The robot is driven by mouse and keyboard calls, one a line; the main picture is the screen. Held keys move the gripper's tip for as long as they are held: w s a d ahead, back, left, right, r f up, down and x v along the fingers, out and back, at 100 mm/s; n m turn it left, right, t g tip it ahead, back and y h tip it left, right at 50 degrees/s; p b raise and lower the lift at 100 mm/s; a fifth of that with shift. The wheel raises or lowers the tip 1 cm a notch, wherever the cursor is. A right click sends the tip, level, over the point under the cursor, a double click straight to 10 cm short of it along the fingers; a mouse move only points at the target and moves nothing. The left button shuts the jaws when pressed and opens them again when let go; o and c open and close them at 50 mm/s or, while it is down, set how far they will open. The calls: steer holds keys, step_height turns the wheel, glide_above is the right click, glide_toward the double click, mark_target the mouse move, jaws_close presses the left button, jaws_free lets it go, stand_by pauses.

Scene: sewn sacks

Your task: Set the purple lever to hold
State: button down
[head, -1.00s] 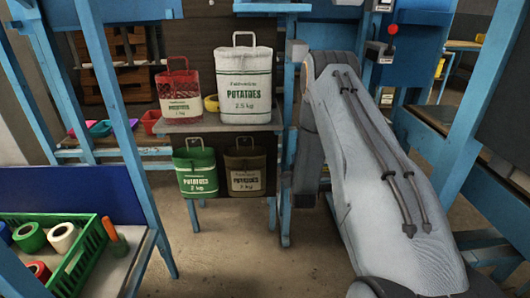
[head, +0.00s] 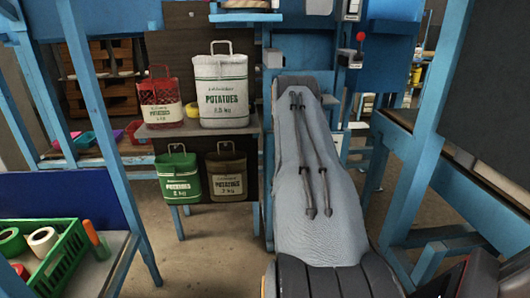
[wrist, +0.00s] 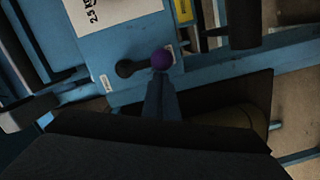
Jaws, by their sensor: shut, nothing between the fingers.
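The purple lever's ball knob (wrist: 162,59) shows in the wrist view, at the end of a short dark arm. That arm runs left to a round dark hub on a blue box (wrist: 140,88). The lever points to the right in this view. My gripper (wrist: 160,78) is shut and empty, its narrow fingertips right by the knob's lower edge. Whether they touch it I cannot tell. Small labels sit near the lever, too small to read. In the head view my arm hides the purple lever and my gripper.
A red-knobbed lever (head: 361,37) is on the blue frame at the upper right. A potato sack (head: 221,90) stands on a shelf left of my arm, with other sacks nearby. A green crate (head: 62,255) holds rolls. A dark bar (wrist: 245,22) is right of the knob.

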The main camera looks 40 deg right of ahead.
steer(key=shift+s+d+f, duration=0.1)
steer(key=shift+s+f, duration=0.05)
stand_by(0.5)
steer(key=s+a+r+p, duration=0.1)
steer(key=s+a, duration=0.4)
steer(key=a, duration=0.5)
steer(key=shift+a+r, duration=0.25)
steer(key=shift+r, duration=0.15)
